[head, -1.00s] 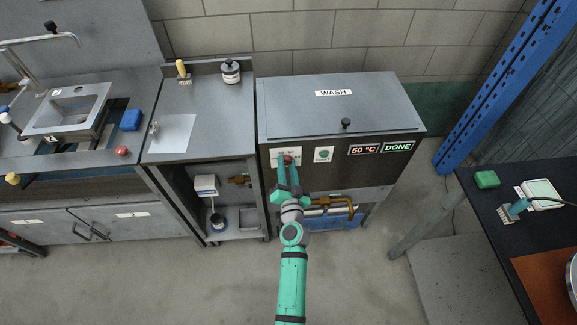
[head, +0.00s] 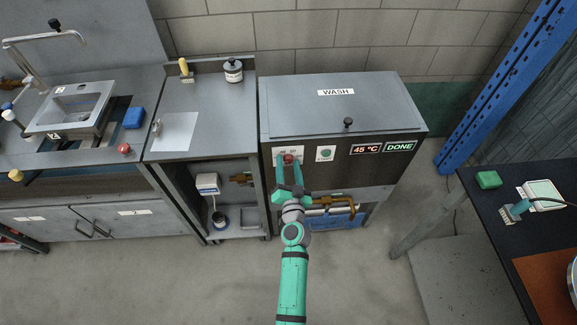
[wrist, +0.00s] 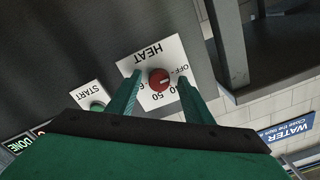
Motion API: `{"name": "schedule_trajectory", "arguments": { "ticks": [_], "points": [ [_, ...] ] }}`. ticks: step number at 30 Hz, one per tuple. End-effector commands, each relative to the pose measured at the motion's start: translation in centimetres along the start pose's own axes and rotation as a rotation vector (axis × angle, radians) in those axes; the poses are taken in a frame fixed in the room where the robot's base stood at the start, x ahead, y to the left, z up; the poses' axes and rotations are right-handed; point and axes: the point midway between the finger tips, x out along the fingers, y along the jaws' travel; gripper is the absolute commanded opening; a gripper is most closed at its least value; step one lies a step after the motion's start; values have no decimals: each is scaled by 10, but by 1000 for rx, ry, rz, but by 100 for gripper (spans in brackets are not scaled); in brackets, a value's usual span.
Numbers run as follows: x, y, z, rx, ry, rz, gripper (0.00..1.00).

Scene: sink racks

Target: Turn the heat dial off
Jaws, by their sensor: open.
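The heat dial is a red round knob (head: 289,159) on a white plate on the front of the wash unit. In the wrist view the knob (wrist: 159,80) sits on the plate marked HEAT (wrist: 150,58), with OFF and numbers around it. The plate appears upside down there, and my fingers hide part of the scale. My gripper (head: 290,163) is open in front of the dial. Its two green fingers (wrist: 160,77) stand on either side of the knob with visible gaps. The temperature display (head: 365,149) reads 45 °C.
A START button (head: 326,153) sits right of the dial, and a DONE display (head: 399,146) is farther right. Pipes (head: 334,207) and a blue bin are below the wash unit. A steel counter (head: 214,115) stands to the left, and a dark table with tools is at the right.

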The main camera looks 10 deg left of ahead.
Motion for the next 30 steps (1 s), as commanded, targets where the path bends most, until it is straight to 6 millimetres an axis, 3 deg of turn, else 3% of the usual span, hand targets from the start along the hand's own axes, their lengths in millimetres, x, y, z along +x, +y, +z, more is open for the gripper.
{"name": "schedule_trajectory", "arguments": {
  "ticks": [5,15,21,30],
  "points": [
    [-13,1,0,1,0,1,46],
    [-72,0,1,0,-2,2,46],
    [-98,0,1,0,-2,1,46],
    [-110,0,0,0,0,1,46]
  ]
}}
